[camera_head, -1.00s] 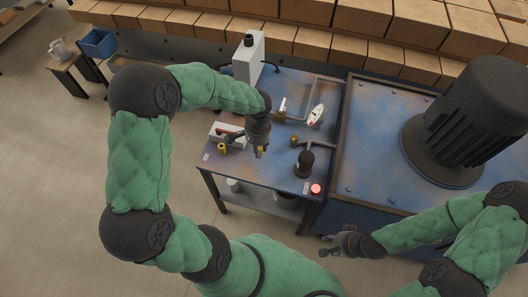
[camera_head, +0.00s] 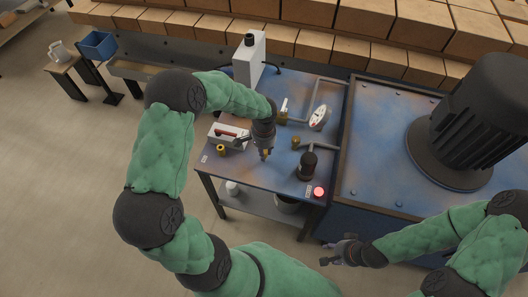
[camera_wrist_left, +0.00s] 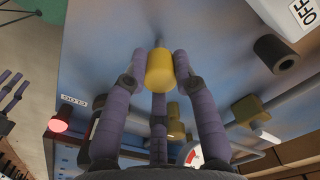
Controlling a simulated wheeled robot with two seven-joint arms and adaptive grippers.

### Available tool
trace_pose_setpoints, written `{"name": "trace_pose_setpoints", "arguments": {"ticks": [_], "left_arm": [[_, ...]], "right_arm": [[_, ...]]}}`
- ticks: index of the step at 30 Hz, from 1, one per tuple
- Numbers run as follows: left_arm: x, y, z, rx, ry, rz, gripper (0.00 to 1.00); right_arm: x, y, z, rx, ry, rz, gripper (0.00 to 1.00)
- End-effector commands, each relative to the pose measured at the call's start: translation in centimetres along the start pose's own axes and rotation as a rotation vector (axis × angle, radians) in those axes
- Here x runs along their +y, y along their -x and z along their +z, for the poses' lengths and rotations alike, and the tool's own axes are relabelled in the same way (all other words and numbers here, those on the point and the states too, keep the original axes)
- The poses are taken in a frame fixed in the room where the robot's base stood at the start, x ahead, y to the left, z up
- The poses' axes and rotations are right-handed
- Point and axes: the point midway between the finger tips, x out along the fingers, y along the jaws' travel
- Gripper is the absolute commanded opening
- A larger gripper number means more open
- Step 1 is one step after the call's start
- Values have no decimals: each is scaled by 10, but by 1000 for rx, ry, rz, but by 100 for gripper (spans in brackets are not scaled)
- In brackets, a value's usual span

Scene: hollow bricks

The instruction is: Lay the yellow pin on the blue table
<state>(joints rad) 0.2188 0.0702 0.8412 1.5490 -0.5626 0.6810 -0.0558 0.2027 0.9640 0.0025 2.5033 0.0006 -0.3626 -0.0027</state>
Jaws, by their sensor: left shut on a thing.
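The blue table (camera_head: 240,179) stands at the centre of the head view. My left gripper (camera_head: 265,156) points down over its front middle. It is shut on the yellow pin (camera_head: 267,152), which shows as a small yellow bit between the fingers. In the left wrist view the yellow pin (camera_wrist_left: 160,70) sits between the purple fingertips, its round end showing, with blue tabletop behind. I cannot tell whether the pin touches the table. My right gripper (camera_head: 324,253) is empty, its fingers spread, off the table's front right.
A yellow ring-like piece (camera_head: 221,150) and a white box with a red handle (camera_head: 227,134) lie left of the gripper. A dark bottle (camera_head: 307,165), a lit red button (camera_head: 319,192), brass-ended pipe fittings (camera_head: 297,142) and a white gauge (camera_head: 319,117) are to the right.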

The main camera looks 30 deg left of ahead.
Motion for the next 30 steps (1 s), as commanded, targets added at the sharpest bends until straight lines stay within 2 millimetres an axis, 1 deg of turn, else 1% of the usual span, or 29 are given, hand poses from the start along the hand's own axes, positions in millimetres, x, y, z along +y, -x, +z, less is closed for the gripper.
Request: {"name": "trace_pose_setpoints", "arguments": {"ticks": [6, 7, 9, 18, 22, 26, 30], "left_arm": [[0, -4, 0, 0, 0, 0, 0], [0, -3, 0, 0, 0, 0, 34], [0, -3, 0, 0, 0, 0, 52], [0, -2, 0, 0, 0, 0, 52], [0, 3, 0, 0, 0, 0, 52], [0, 22, -1, 2, 0, 0, 52], [0, 51, -1, 3, 0, -1, 52]], "right_arm": [[1, -2, 0, 0, 0, 0, 40], [1, -2, 0, 0, 0, 0, 40], [0, -2, 0, 0, 0, 0, 40], [0, -1, 0, 0, 0, 0, 40], [-1, 2, 0, 0, 0, 0, 40], [-4, 10, 0, 0, 0, 0, 40], [-8, 23, 1, 0, 0, 0, 40]]}}
